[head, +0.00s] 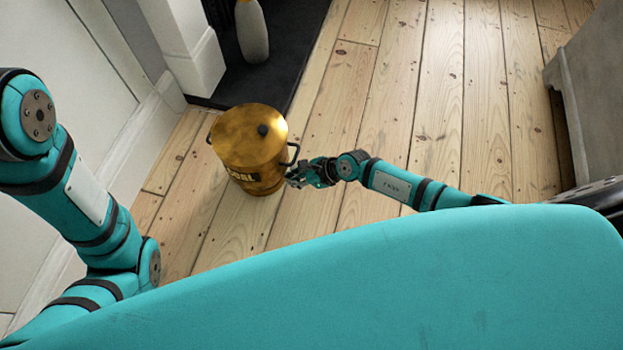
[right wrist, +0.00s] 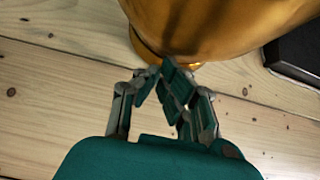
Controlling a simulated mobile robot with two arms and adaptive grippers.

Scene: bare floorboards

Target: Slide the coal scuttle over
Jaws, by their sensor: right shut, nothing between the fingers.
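The coal scuttle (head: 243,138) is a round brass-gold bucket with a lid, a dark knob, dark side handles and dark lettering on its front. It stands upright on the floorboards, left of centre in the head view. My right gripper (head: 292,178) is at its lower right side, close beside it and just below the right handle. In the right wrist view the scuttle (right wrist: 220,25) fills the top, and my right gripper (right wrist: 166,70) is shut and empty with its fingertips at the scuttle's base. I cannot tell whether they touch. My left gripper is out of view; only the left arm shows.
A dark hearth slab (head: 285,45) lies behind the scuttle, with a pale bottle-shaped object (head: 251,32) on it. A white wall and skirting (head: 125,150) run along the left. A grey cabinet (head: 595,90) stands at the right. The floorboards (head: 440,100) between are clear.

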